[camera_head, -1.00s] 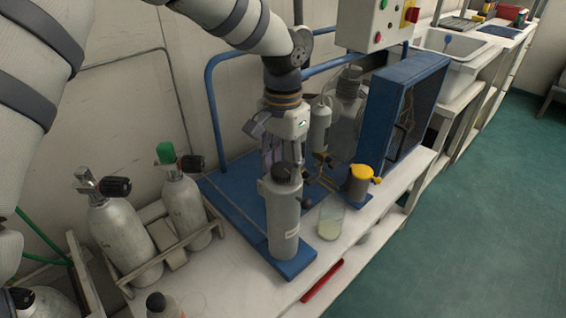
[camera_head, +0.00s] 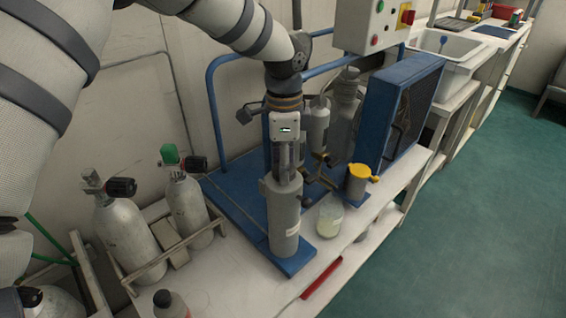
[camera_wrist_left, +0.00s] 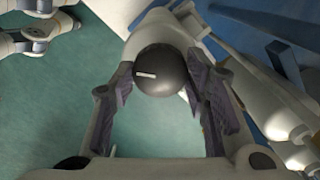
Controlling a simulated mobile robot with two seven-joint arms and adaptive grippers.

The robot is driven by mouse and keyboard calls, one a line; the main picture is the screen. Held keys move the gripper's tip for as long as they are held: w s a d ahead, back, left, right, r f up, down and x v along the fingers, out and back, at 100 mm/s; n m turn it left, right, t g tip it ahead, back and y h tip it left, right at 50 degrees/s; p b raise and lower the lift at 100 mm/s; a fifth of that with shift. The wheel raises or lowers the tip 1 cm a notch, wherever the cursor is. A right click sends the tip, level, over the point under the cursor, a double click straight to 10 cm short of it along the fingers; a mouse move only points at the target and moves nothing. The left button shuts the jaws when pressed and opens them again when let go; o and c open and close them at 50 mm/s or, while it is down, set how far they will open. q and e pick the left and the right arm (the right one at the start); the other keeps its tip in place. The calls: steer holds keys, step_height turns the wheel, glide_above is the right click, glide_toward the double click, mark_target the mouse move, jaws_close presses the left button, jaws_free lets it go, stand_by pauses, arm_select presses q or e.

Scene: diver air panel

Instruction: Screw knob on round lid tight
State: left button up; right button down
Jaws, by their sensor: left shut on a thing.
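A grey upright cylinder (camera_head: 284,220) stands on the front end of a blue base, its round lid at the top. My left gripper (camera_head: 286,170) comes down from above onto the lid and hides the knob in the head view. In the left wrist view the dark round knob (camera_wrist_left: 160,72) with a white line mark sits between the two fingers of my left gripper, which is shut on it. Most of the lid is hidden behind the knob and fingers. My right gripper is in neither view.
A red bar (camera_head: 321,278) lies at the bench's front edge. Gas bottles (camera_head: 128,235) stand in a rack at left. A blue cabinet (camera_head: 391,115) stands behind.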

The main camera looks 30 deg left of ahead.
arm_select(q)
steer(key=m, duration=1.2)
steer(key=shift+f+m, duration=0.1)
steer(key=shift+m, duration=0.3)
steer(key=m, duration=0.6)
steer(key=shift+b, duration=0.3)
steer(key=m, duration=0.6)
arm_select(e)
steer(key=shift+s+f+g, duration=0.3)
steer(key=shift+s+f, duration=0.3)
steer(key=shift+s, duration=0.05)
arm_select(q)
steer(key=shift+m, duration=0.4)
steer(key=o, duration=1.1)
steer(key=shift+o, duration=0.2)
